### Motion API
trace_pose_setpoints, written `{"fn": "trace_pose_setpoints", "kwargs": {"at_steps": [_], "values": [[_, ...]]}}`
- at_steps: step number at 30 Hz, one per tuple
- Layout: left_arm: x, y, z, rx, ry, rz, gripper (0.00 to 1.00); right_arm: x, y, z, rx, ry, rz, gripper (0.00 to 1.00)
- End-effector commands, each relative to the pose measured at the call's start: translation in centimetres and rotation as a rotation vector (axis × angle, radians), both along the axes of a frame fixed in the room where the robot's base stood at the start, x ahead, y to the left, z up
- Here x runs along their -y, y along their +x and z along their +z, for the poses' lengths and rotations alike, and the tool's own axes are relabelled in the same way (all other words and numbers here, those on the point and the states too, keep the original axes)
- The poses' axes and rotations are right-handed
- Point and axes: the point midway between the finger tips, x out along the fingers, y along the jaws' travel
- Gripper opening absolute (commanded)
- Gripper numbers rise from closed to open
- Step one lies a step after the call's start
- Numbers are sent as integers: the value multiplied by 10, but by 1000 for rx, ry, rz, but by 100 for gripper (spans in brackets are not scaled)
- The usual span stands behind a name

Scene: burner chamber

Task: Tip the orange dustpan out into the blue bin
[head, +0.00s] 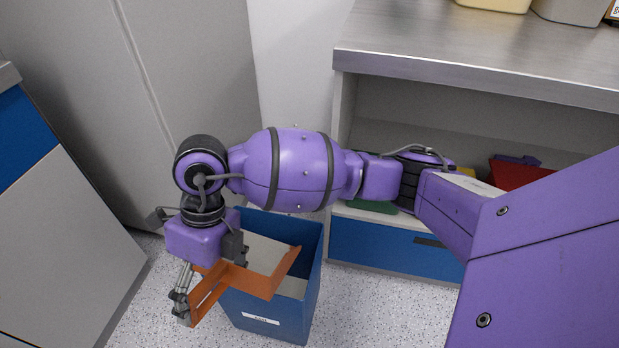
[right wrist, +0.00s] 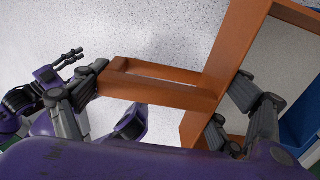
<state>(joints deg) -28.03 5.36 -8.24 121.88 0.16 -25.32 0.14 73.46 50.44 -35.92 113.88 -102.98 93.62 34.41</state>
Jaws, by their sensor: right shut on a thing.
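My right gripper (head: 210,279) is shut on the orange dustpan (head: 257,283) by its handle. The dustpan is over the near left part of the blue bin's mouth and looks tilted in the head view. The blue bin (head: 272,317) stands upright on the floor with a white label on its front. The right wrist view shows the dustpan handle (right wrist: 160,87) between the fingers and the pan to the right. I cannot tell what lies in the pan. What seems to be my left gripper (right wrist: 76,59) shows small at the left of that view; its opening is unclear.
A metal-topped bench (head: 450,60) with an open shelf and a blue drawer (head: 380,246) stands right of the bin. A red thing (head: 518,175) lies on the shelf. Grey cabinets (head: 130,90) stand behind, and a blue-and-grey unit (head: 60,230) at the left. Speckled floor is free between.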

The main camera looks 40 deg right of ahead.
Motion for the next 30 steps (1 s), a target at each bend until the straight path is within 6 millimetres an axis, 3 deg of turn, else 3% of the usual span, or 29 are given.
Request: {"fn": "trace_pose_setpoints", "kwargs": {"at_steps": [30], "values": [[0,2,5,6,1,-3,40,41,27,53,-171,292,-3,52]]}}
